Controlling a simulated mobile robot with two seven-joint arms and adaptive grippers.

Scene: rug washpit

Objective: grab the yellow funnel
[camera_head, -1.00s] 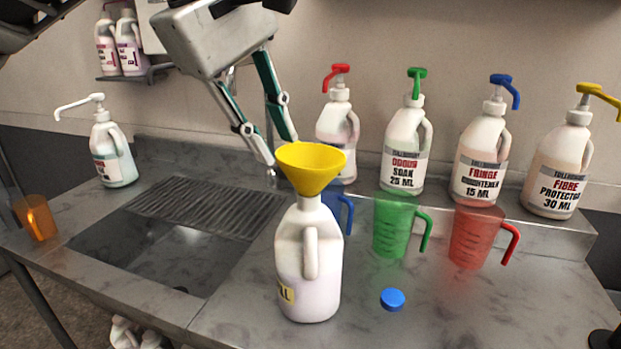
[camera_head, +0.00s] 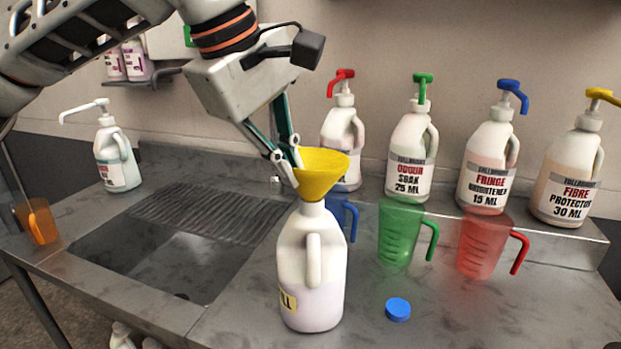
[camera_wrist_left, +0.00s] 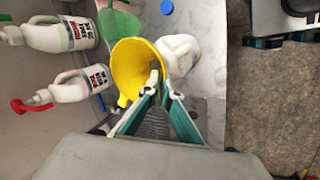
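The yellow funnel (camera_head: 323,178) sits at the mouth of a white jug-like bottle (camera_head: 312,268), slightly right of the neck's centre. My left gripper (camera_head: 292,166) reaches down to its left rim from the upper left. The fingers are close together, one at the inside and one at the outside of the rim, and look shut on the funnel's wall. In the left wrist view, the funnel (camera_wrist_left: 128,62) lies just past the fingertips (camera_wrist_left: 163,94), with the bottle (camera_wrist_left: 182,52) beside it. My right gripper is not in view.
Pump bottles with red, green (camera_head: 411,150), blue and yellow heads stand behind. A blue cap (camera_head: 398,309) lies in front. A sink (camera_head: 165,250) lies left.

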